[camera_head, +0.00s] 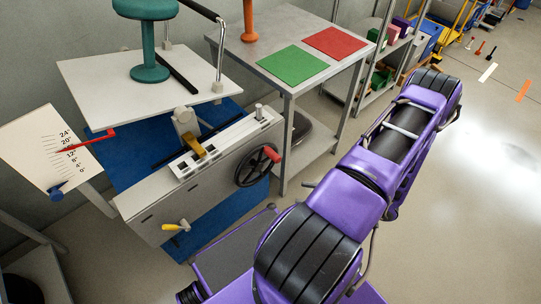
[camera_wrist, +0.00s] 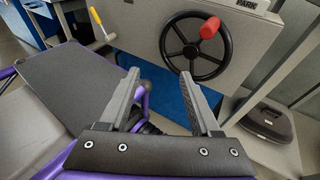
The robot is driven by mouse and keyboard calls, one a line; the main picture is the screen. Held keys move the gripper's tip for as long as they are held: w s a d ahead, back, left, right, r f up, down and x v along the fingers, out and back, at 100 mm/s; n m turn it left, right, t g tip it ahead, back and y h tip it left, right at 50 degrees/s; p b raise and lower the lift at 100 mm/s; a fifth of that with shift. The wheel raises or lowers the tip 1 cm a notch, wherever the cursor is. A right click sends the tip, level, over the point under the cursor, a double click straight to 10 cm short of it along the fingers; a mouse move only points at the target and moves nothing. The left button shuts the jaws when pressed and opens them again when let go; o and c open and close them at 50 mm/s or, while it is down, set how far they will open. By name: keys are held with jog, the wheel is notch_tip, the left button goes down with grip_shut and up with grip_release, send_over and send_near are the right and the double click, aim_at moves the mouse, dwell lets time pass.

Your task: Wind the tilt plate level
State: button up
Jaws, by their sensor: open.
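The pale tilt plate (camera_head: 95,78) sits on a pivot above the grey machine, with a teal stool (camera_head: 148,70) standing on it. The red pointer (camera_head: 98,137) lies across the degree scale board (camera_head: 38,160), roughly between the 12 and 20 marks. The black handwheel (camera_head: 249,168) with a red knob (camera_head: 271,153) is on the machine's front. The handwheel (camera_wrist: 181,45) and its red knob (camera_wrist: 210,27), at upper right of the rim, also show in the wrist view. My gripper (camera_wrist: 160,73) is open and empty, its fingers pointing toward the wheel's lower part, apparently short of it.
A yellow lever (camera_head: 194,145) sits in a slotted bar on the machine's top. A grey table (camera_head: 268,52) with green and red mats stands behind, right of the machine. Open floor lies at far right.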

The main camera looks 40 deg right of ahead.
jog(key=m+t+h, duration=0.2)
jog(key=m+t, duration=0.1)
jog(key=m+t+h+p, duration=0.1)
jog(key=m+t+h, duration=0.1)
jog(key=m+h, duration=0.25)
send_near(265, 148)
jog(key=shift+n, duration=0.45)
jog(key=w, duration=0.3)
jog(key=w+f, duration=0.1)
jog(key=w, duration=0.2)
jog(key=shift+w+a+f, duration=0.1)
jog(key=shift+w+f, duration=0.15)
jog(key=shift+w, duration=0.15)
grip_shut()
dwell(0.3)
